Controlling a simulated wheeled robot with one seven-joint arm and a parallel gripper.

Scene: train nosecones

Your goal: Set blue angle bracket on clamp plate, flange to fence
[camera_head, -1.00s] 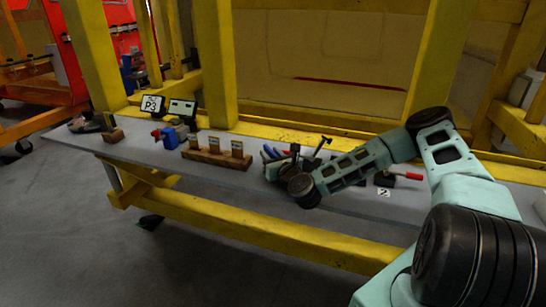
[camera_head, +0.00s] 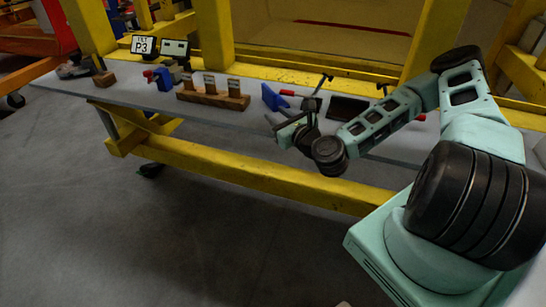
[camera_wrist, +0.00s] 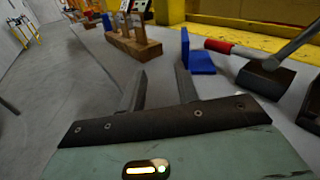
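The blue angle bracket (camera_head: 271,97) stands on the bench, with one leg upright. The wrist view shows its upright leg and lower leg (camera_wrist: 199,62) ahead of my right finger. My gripper (camera_wrist: 162,80) is open, with nothing between its fingers, near the bench's front edge. In the head view my gripper (camera_head: 284,126) is on the near side of the bracket, apart from it. A dark flat plate (camera_head: 348,108), perhaps the clamp plate, lies right of the bracket, partly behind my arm. I cannot make out its fence.
A red-handled tool or clamp lever (camera_wrist: 222,47) with a dark block lies right of the bracket. A wooden block with several upright pieces (camera_head: 213,97) stands to the left. Further left are a blue vise-like item (camera_head: 165,78) and a P3 sign (camera_head: 144,45). Yellow posts rise behind.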

